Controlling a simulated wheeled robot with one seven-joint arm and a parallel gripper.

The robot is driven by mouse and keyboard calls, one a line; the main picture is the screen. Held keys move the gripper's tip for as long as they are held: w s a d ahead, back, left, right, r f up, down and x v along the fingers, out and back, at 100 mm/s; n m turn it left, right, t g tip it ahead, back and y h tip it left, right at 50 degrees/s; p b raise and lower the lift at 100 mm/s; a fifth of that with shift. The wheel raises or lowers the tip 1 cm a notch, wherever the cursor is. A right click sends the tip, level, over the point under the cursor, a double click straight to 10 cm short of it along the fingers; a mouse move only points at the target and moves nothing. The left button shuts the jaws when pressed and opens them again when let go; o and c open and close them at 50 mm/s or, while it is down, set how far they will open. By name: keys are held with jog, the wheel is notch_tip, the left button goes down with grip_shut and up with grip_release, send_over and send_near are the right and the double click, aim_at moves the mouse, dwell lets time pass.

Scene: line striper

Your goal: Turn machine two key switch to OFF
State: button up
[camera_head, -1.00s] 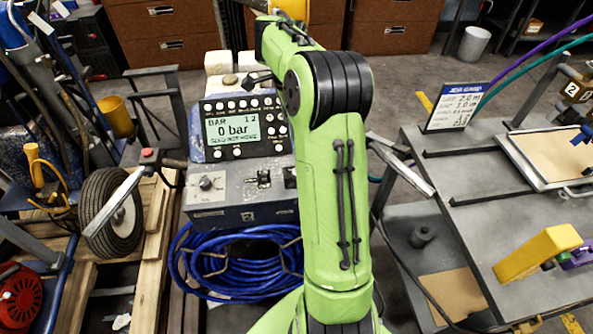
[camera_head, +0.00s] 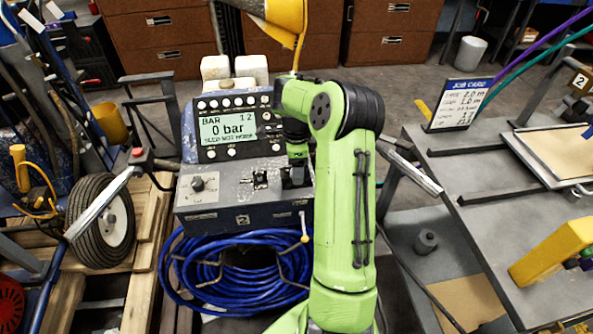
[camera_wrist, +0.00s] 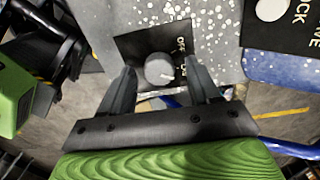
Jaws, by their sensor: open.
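The machine (camera_head: 215,216) with a "2" plate on its front stands left of centre in the head view. Its grey screen (camera_head: 228,128) reads 0 bar. My gripper (camera_head: 296,182) points down at the right part of its panel and hides what lies beneath. In the wrist view my gripper (camera_wrist: 160,74) is open, its dark fingers on either side of a round grey knob (camera_wrist: 158,70). The knob sits on a black plate (camera_wrist: 135,45) with partly hidden lettering that seems to include OFF. I cannot tell whether the fingers touch the knob.
Another knob (camera_head: 198,184) and a small lever (camera_head: 260,179) sit left of my gripper on the panel. A coiled blue hose (camera_head: 235,285) hangs below. A grey bench (camera_head: 480,205) with a job card (camera_head: 462,103) stands right. A wheel (camera_head: 100,212) stands left.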

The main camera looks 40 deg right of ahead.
jog(key=c, duration=1)
jog(key=shift+c, duration=0.2)
jog(key=shift+r+n, duration=0.1)
jog(key=shift+n, duration=0.2)
jog(key=n+p, duration=0.3)
jog(key=n, duration=0.2)
jog(key=n+p, duration=0.2)
jog(key=n, duration=0.4)
jog(key=shift+w, duration=0.1)
jog(key=shift+n, duration=0.3)
jog(key=o, duration=1)
jog(key=shift+o, duration=0.2)
